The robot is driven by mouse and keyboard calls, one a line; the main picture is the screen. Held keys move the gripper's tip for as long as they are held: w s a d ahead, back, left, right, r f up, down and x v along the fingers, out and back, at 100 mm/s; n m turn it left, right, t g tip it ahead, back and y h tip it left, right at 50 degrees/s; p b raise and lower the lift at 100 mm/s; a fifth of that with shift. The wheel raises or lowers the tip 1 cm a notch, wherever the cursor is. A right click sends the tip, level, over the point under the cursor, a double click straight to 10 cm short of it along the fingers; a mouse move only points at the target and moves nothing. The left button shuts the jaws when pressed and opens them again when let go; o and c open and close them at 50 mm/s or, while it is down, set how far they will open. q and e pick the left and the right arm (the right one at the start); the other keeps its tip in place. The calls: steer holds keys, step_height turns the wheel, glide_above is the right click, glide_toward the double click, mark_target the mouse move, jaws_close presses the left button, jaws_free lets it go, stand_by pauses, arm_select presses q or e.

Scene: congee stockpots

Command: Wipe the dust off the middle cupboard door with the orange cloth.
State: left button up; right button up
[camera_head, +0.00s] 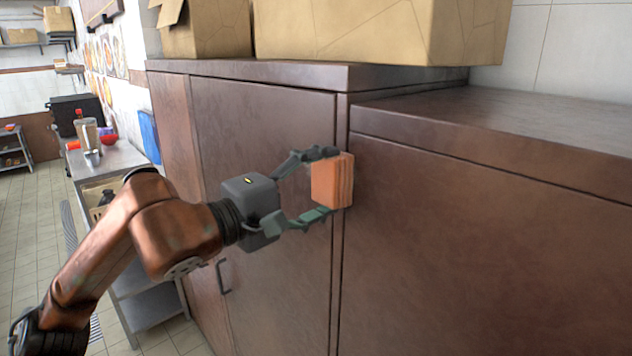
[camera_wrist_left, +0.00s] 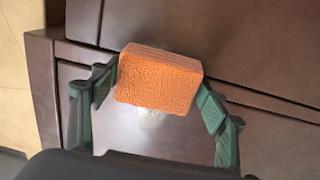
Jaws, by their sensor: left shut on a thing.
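The orange cloth (camera_head: 332,182), a thick folded block, is held between the fingers of my left gripper (camera_head: 325,184). The cloth also shows in the left wrist view (camera_wrist_left: 158,78), with a green-grey finger at each side. The brown middle cupboard door (camera_head: 265,120) has a dark handle low on its left. The cloth is in front of the door's right edge, near the seam; I cannot tell whether it touches. In the left wrist view a small whitish patch (camera_wrist_left: 150,118), perhaps dust, shows beside the cloth, partly hidden by it. My right gripper is not in view.
A lower brown cabinet (camera_head: 490,230) stands to the right. Cardboard boxes (camera_head: 380,32) sit on top of the taller cupboard. A metal side table (camera_head: 112,158) with cups and small items stands at the left. Tiled floor (camera_head: 35,215) is open at far left.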

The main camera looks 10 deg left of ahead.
arm_select(q)
steer(key=shift+s+d+b, duration=0.25)
steer(key=shift+s+d, duration=0.4)
steer(key=shift+d, duration=0.2)
steer(key=shift+s+d+b, duration=0.2)
steer(key=shift+s+d, duration=0.4)
steer(key=shift+d, duration=0.2)
steer(key=w+a, duration=0.9)
steer(key=a, duration=0.2)
steer(key=shift+a+p, duration=0.25)
steer(key=shift+p, duration=0.2)
steer(key=shift+s, duration=0.1)
stand_by(0.4)
steer(key=b+v, duration=0.2)
steer(key=v, duration=0.3)
steer(key=shift+s+a+b, duration=0.25)
steer(key=shift+s+b, duration=0.05)
